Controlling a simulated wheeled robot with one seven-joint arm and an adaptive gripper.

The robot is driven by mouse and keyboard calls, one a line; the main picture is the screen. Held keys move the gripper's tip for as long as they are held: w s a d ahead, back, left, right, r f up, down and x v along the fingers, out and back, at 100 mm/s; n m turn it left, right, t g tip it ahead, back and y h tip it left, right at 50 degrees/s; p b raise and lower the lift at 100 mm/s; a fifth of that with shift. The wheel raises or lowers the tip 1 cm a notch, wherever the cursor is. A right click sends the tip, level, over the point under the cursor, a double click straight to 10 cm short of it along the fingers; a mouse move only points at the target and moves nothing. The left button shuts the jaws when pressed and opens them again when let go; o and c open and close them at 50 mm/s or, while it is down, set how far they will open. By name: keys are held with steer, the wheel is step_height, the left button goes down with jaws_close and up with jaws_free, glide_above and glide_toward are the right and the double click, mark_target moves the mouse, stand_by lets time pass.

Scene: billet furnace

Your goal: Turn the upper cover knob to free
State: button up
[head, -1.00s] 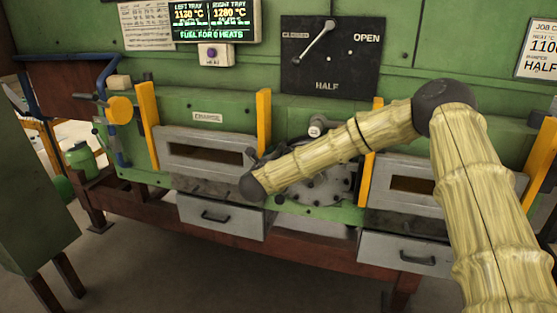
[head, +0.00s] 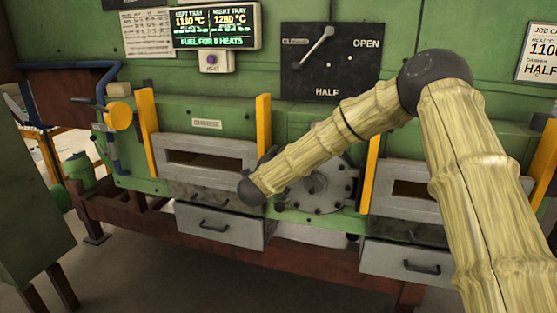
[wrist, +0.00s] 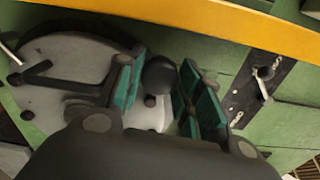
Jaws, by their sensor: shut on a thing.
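The round grey cover (head: 335,193) with bolts on its rim sits between the two trays in the head view. It also fills the left of the wrist view (wrist: 75,50). The upper cover knob (wrist: 158,76) has a dark round end at the cover's edge nearest the damper plate. My gripper (wrist: 162,72) has its teal pads on either side of this knob and is shut on it. In the head view my arm hides the knob and most of the gripper. A dark crank-like handle (wrist: 45,72) lies on the cover.
Yellow posts (head: 263,122) stand upright beside the cover. The damper plate (head: 345,70) with its lever is above, also in the wrist view (wrist: 258,82). A left drawer (head: 220,225) and a right drawer (head: 410,262) are below. The floor in front is clear.

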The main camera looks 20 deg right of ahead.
steer(key=shift+f+n, duration=0.1)
steer(key=shift+n, duration=1)
steer(key=o, duration=1.1)
steer(key=shift+c, duration=0.2)
steer(key=v, duration=1.2)
